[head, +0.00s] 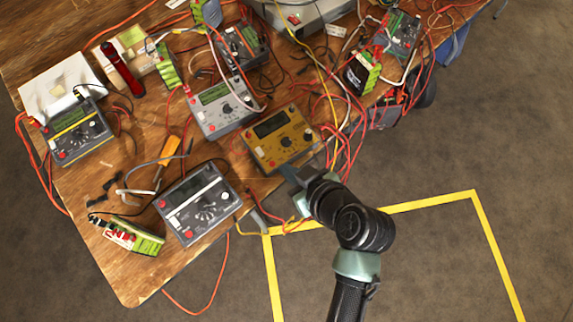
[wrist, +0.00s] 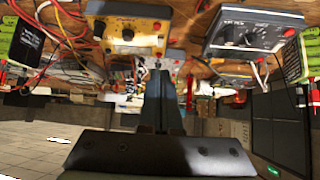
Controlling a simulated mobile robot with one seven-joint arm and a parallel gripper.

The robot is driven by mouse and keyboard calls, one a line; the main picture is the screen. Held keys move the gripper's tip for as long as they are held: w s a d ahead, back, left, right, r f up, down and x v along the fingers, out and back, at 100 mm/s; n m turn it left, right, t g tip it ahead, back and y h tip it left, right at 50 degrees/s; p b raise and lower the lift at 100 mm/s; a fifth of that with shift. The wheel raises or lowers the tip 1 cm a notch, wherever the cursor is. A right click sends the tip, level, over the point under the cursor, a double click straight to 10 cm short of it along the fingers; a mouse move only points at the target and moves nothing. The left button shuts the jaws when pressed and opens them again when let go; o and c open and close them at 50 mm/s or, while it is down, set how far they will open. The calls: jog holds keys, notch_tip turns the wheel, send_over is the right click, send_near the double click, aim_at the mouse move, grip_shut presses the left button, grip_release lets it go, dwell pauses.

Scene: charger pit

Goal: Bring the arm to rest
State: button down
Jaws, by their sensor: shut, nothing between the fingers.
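My arm reaches up from the lower right of the head view to the table's front edge. My gripper (head: 291,172) is at that edge, just in front of the yellow multimeter (head: 281,138). The yellow multimeter also shows in the wrist view (wrist: 127,30), up and left of the fingertips. From these views I cannot tell whether the fingers touch anything.
The wooden table (head: 130,285) is crowded with meters, battery packs and loose red cables. Cables hang over the edge close by. The floor (head: 440,150) right of the table is mostly clear, with yellow tape (head: 431,201).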

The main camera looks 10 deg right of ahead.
dwell(0.4)
jog(key=w+r+m+t+h, duration=0.1)
jog(key=w+r+t, duration=0.25)
jog(key=r, duration=0.75)
jog(key=w+r+m+t+h, duration=0.1)
jog(key=w+r+t, duration=0.3)
jog(key=r, duration=0.7)
jog(key=w+r+t+h, duration=0.15)
jog(key=w+r, duration=0.35)
jog(key=r, duration=0.6)
jog(key=s+a+r+m+t, duration=0.1)
jog(key=s+r+t, duration=0.2)
jog(key=r, duration=0.6)
jog(key=s+a+r+m+t, duration=0.1)
jog(key=s+r+t, duration=0.2)
jog(key=r, duration=0.6)
jog(key=s+a+r+m+t+h, duration=0.1)
jog(key=s+r+t, duration=0.3)
jog(key=r, duration=0.6)
jog(key=shift+s+a+m, duration=0.3)
jog(key=shift+s+a, duration=0.05)
jog(key=shift+s, duration=0.45)
